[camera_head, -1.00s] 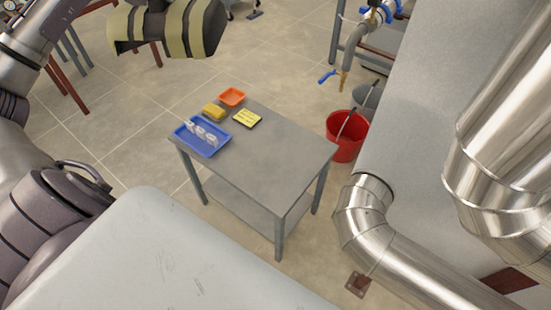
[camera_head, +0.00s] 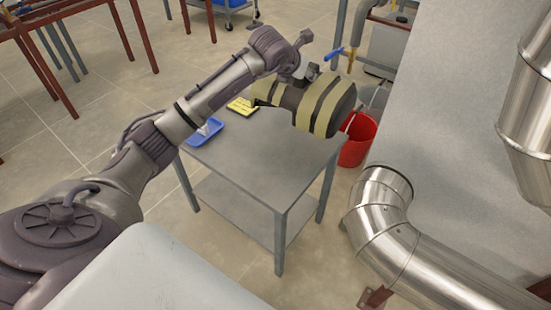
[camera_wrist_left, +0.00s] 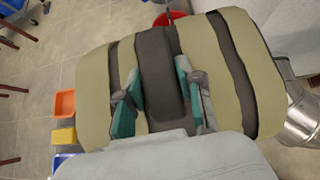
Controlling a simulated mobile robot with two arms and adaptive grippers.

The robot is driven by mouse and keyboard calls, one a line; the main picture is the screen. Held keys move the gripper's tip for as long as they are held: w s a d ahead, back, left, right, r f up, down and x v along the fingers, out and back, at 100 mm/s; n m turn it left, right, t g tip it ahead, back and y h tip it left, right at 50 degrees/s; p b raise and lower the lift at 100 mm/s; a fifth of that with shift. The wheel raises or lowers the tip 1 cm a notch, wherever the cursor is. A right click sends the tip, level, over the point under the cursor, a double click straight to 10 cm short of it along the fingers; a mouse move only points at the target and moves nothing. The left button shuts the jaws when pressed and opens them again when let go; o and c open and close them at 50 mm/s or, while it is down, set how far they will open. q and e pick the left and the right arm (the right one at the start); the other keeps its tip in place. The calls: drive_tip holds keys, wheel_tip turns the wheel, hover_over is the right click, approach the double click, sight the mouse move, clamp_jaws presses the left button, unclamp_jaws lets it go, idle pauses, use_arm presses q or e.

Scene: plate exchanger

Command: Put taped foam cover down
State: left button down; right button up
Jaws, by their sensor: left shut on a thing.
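The taped foam cover (camera_head: 332,108) is a dark grey, rounded piece with wide beige tape bands. In the head view it appears over the far right part of the grey table (camera_head: 262,172); whether it touches the top cannot be told. My left gripper (camera_wrist_left: 163,100) is shut on the cover, with a teal-padded finger on each side of its dark middle band in the left wrist view. The cover (camera_wrist_left: 232,65) fills much of that view. In the head view the left gripper is small and partly hidden. My right gripper is not in view.
A blue tray (camera_head: 207,131) and a yellow pad (camera_head: 240,106) lie at the table's left and back. An orange tray (camera_wrist_left: 64,104) shows in the wrist view. A red bucket (camera_head: 357,145) stands behind the table, shiny pipes (camera_head: 380,215) to the right. The table's front is clear.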

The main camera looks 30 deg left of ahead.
sight(321, 84)
use_arm(q)
drive_tip(key=shift+m+h, duration=0.3)
drive_tip(key=shift+m, duration=0.1)
drive_tip(key=d, duration=0.1)
drive_tip(key=d+f, duration=0.1)
drive_tip(key=d, duration=0.1)
drive_tip(key=w+d+b, duration=0.1)
drive_tip(key=shift+d+f, duration=0.15)
drive_tip(key=shift+f, duration=0.1)
drive_tip(key=shift+s+d+f, duration=0.1)
drive_tip(key=shift+f, duration=0.1)
drive_tip(key=s+a+f+b, duration=0.1)
drive_tip(key=s+a+f, duration=0.5)
drive_tip(key=a+f, duration=0.3)
drive_tip(key=shift+s+a+f+b, duration=0.15)
drive_tip(key=shift+f+b, duration=0.2)
drive_tip(key=shift+f, duration=0.4)
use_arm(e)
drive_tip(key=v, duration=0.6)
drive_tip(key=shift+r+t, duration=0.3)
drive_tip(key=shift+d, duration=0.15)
use_arm(q)
drive_tip(key=shift+f, duration=0.15)
drive_tip(key=c, duration=0.8)
unclamp_jaws()
drive_tip(key=shift+o, duration=0.4)
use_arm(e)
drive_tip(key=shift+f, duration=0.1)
